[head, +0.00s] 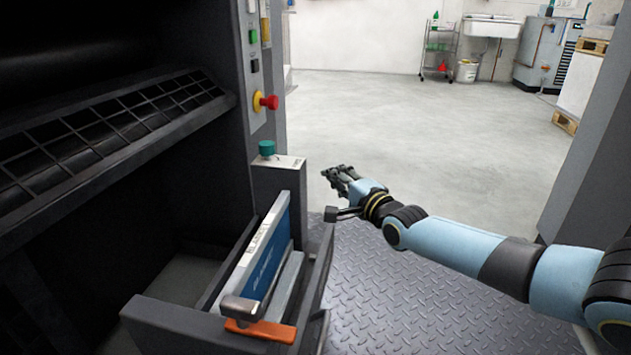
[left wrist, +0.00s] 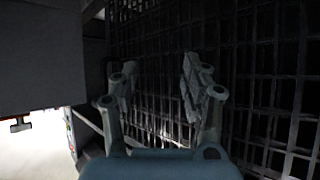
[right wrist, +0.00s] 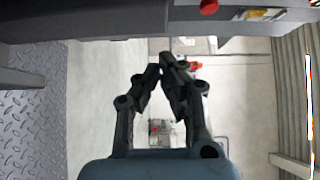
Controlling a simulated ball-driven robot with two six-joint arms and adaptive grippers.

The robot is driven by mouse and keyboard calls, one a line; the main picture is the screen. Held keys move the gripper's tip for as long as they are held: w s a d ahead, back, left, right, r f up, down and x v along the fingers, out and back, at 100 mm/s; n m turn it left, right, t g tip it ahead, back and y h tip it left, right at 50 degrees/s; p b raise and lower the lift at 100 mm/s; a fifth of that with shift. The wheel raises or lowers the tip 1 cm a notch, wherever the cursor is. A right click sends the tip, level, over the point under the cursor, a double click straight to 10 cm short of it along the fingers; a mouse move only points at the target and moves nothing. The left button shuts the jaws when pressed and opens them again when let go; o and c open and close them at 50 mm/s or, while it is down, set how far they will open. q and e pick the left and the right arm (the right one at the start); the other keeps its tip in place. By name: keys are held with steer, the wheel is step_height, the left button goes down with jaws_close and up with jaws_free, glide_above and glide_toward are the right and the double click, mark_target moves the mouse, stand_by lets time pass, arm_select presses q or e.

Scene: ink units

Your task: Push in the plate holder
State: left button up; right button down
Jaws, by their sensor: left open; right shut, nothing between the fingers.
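The plate holder (head: 319,275) is a dark grey frame that sticks out of the machine at the lower middle of the head view. A blue plate (head: 270,262) with a pale label strip stands upright in it, and an orange lever (head: 261,329) is at its near end. My right gripper (head: 334,176) is shut and empty, beyond and to the right of the holder, apart from it. Its fingertips also show in the right wrist view (right wrist: 160,64). My left gripper (left wrist: 151,78) is open and empty in front of a dark grid; the head view does not show it.
The machine's control post carries a red knob (head: 268,102); a green knob (head: 266,148) tops a grey box behind the holder. A barred guard (head: 110,125) is at the left. Ribbed floor plate (head: 400,290) lies under my right arm.

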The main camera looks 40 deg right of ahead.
mark_target(305, 166)
arm_select(q)
steer(key=w+r+t, duration=0.3)
steer(key=w+r, duration=0.1)
steer(key=shift+d+r+h+b, duration=0.2)
steer(key=shift+d+h+b, duration=0.05)
steer(key=shift+h+b, duration=0.1)
arm_select(e)
steer(key=shift+w+a, duration=0.65)
steer(key=shift+w, duration=0.25)
steer(key=shift+w+a, duration=0.65)
steer(key=shift+w, duration=0.25)
arm_select(q)
steer(key=shift+w, duration=0.1)
